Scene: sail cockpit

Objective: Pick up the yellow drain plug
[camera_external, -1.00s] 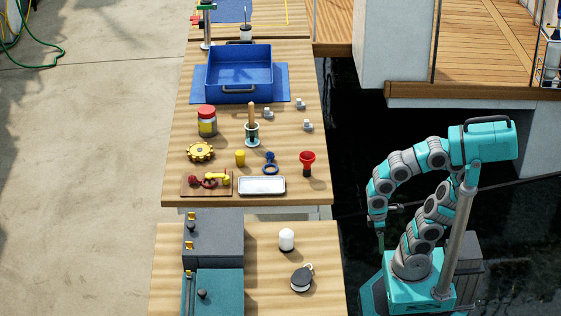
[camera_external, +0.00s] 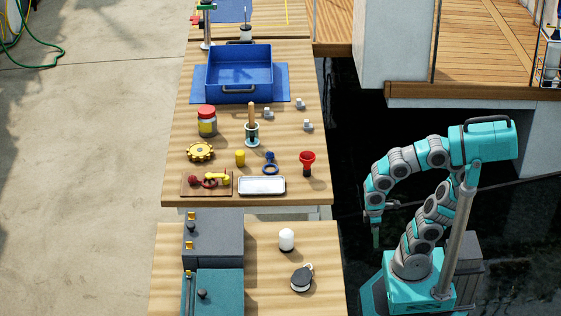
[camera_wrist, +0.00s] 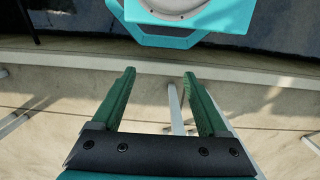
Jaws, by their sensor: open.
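The yellow drain plug (camera_external: 240,158) is a small yellow cylinder standing on the wooden table (camera_external: 180,125), between the yellow gear wheel and the blue ring-shaped piece in the external view. My gripper (camera_external: 376,240) hangs off the table's right side, well away from the plug. The wrist view shows my gripper (camera_wrist: 160,88) with its two green fingers apart and nothing between them. The plug does not show in the wrist view.
Near the plug are a yellow gear (camera_external: 201,152), blue ring piece (camera_external: 270,165), red funnel (camera_external: 307,162), metal tray (camera_external: 262,186) and red-lidded jar (camera_external: 207,121). A blue bin (camera_external: 239,66) stands farther back. Dark boxes (camera_external: 212,240) stand on the front table.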

